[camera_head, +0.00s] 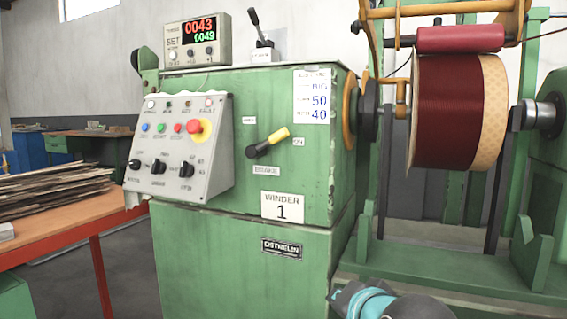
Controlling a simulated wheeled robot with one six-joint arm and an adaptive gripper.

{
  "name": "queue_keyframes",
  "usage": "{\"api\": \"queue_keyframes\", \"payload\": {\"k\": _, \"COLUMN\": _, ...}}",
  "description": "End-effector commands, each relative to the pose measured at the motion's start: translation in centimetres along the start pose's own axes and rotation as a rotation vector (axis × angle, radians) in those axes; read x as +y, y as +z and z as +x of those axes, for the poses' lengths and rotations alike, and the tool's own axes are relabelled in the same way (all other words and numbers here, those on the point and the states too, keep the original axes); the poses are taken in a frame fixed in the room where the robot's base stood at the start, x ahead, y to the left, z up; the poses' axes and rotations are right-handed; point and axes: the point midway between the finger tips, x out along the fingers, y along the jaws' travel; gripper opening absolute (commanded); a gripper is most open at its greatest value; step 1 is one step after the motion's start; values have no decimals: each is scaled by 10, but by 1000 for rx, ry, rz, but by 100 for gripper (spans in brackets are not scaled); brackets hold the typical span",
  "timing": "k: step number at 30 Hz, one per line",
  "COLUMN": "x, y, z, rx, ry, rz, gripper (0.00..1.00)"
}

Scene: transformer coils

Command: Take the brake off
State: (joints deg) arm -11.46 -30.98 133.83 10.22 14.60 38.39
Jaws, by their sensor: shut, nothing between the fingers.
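The brake lever (268,142) is on the front of the green winder cabinet. It has a black hub and a yellow grip that points up and to the right. A small plate (266,171) under it seems to read BRAKE. Two more small labels sit around it, one above left (249,120) and one to the right (299,142), too small to read surely. Nothing touches the lever. Part of my arm, teal and grey, shows at the bottom edge right of the cabinet, well below the lever. My gripper's fingers are not in view.
A sloped control panel (180,150) with buttons and knobs juts out left of the lever. A second lever (257,28) and a counter display (197,38) stand on top. A dark red coil (440,118) is mounted right. An orange bench (80,215) stands left.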

Motion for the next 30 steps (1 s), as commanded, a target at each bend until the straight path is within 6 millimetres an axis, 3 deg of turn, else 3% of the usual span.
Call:
{"api": "queue_keyframes", "payload": {"k": 1, "x": -18, "y": -3, "z": 16, "rx": 37, "ry": -72, "rz": 101, "gripper": 0}}
{"api": "queue_keyframes", "payload": {"k": 6, "x": -87, "y": -33, "z": 43, "rx": 158, "ry": -346, "rz": 509, "gripper": 0}}
{"api": "queue_keyframes", "payload": {"k": 12, "x": -148, "y": -57, "z": 56, "rx": 204, "ry": -694, "rz": 998, "gripper": 0}}
{"api": "queue_keyframes", "payload": {"k": 16, "x": -170, "y": -66, "z": 55, "rx": 200, "ry": -890, "rz": 1249, "gripper": 0}}
{"api": "queue_keyframes", "payload": {"k": 21, "x": -182, "y": -72, "z": 52, "rx": 185, "ry": -1058, "rz": 1445, "gripper": 0}}
{"api": "queue_keyframes", "payload": {"k": 30, "x": -185, "y": -75, "z": 48, "rx": 178, "ry": -1118, "rz": 1510, "gripper": 0}}
